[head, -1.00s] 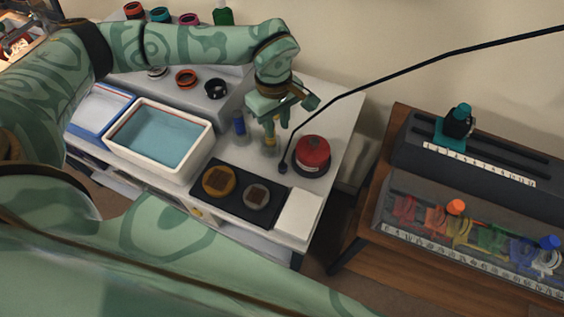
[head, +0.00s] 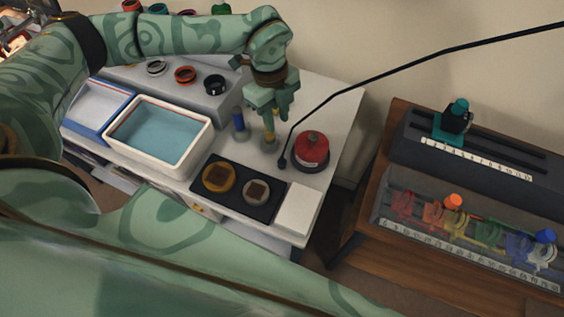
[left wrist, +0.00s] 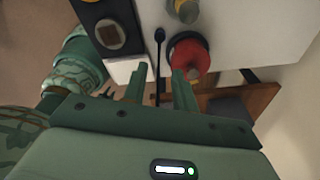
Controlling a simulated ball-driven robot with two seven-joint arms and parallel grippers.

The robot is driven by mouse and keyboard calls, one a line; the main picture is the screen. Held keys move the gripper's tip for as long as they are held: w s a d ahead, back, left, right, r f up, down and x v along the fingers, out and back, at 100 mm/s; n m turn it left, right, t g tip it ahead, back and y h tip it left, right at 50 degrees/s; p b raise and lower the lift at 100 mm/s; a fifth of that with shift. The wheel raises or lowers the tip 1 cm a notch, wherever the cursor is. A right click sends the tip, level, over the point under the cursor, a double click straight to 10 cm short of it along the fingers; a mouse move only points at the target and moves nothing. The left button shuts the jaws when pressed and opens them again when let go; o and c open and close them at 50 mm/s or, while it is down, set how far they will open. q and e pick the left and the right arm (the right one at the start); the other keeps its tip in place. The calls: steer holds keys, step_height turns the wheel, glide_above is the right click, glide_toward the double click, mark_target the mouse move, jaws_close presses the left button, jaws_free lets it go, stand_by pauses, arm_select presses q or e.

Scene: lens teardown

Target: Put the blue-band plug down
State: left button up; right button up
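The blue-band plug (head: 238,121) stands upright on the white table top in the head view, right of the tray of blue liquid. A yellow-band plug (head: 269,137) stands to its right, and what looks like its top also shows in the left wrist view (left wrist: 184,10). My left gripper (head: 270,114) is above the table near the yellow-band plug, to the right of the blue-band plug and apart from it. In the left wrist view its two fingers (left wrist: 159,85) are apart with nothing gripped between them.
A red round object (head: 312,148) stands right of the plugs, beside a thin black arm's tip (head: 283,163). A black mat (head: 237,203) with two round parts lies in front. The white-rimmed tray (head: 203,150) is to the left. A grey stepped stand (head: 198,100) holds rings behind.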

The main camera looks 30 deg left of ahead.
arm_select(q)
steer(key=b, duration=0.2)
glide_above(282, 161)
steer(key=f, duration=1)
steer(key=shift+w+a+f, duration=0.15)
steer(key=shift+a+f, duration=0.15)
steer(key=shift+f, duration=0.1)
steer(key=f+b, duration=0.1)
steer(key=f, duration=0.4)
steer(key=shift+d+f, duration=0.1)
steer(key=shift+d, duration=0.1)
jaws_close()
